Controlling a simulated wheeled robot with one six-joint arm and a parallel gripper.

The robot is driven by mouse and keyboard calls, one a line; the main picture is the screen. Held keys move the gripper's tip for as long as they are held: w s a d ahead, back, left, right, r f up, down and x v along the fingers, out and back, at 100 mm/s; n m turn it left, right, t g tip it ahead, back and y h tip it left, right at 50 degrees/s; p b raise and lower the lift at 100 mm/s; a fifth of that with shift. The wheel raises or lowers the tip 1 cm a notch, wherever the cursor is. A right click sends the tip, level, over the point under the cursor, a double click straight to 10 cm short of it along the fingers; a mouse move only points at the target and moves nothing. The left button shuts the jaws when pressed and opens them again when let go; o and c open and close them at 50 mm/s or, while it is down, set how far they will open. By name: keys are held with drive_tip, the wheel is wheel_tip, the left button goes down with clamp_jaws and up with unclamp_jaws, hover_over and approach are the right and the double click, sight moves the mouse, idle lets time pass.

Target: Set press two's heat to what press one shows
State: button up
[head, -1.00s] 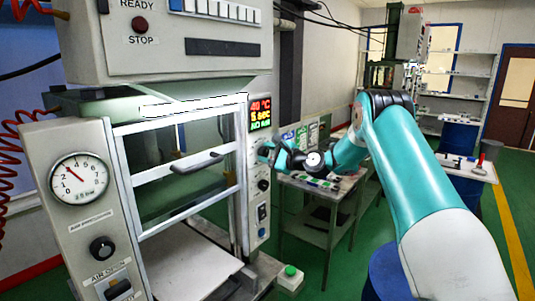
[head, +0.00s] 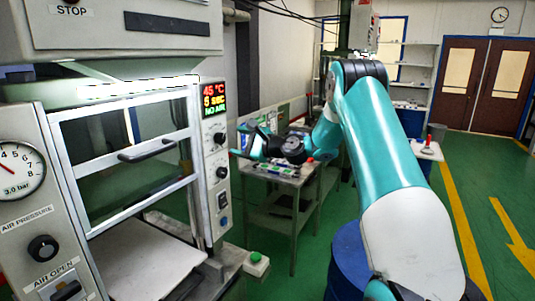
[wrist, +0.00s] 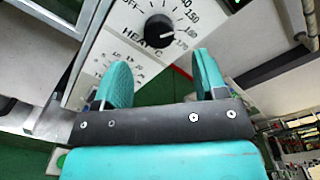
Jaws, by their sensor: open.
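The press (head: 130,125) in front of me has a display (head: 213,98) on its right post, which seems to read 45 °C, 5 sec and NO AIR. No label shows whether this is press one or two. In the wrist view a black heat knob (wrist: 160,28) sits on a white dial marked HEAT °C. Its white mark points right, near 170. My gripper (head: 243,142) is just right of the post in the head view. In the wrist view my gripper (wrist: 161,70) is open, its teal fingers apart below the knob, with nothing between them.
Lower on the post are another knob (head: 222,172) and a switch (head: 223,200). A pressure gauge (head: 15,170) is on the left panel. A bench (head: 285,180) with small items stands behind my gripper. Green floor is free at the right.

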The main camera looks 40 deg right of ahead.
drive_tip(key=b+v, duration=0.3)
drive_tip(key=v, duration=0.8)
drive_tip(key=shift+b, duration=0.3)
drive_tip(key=shift+s+f, duration=0.1)
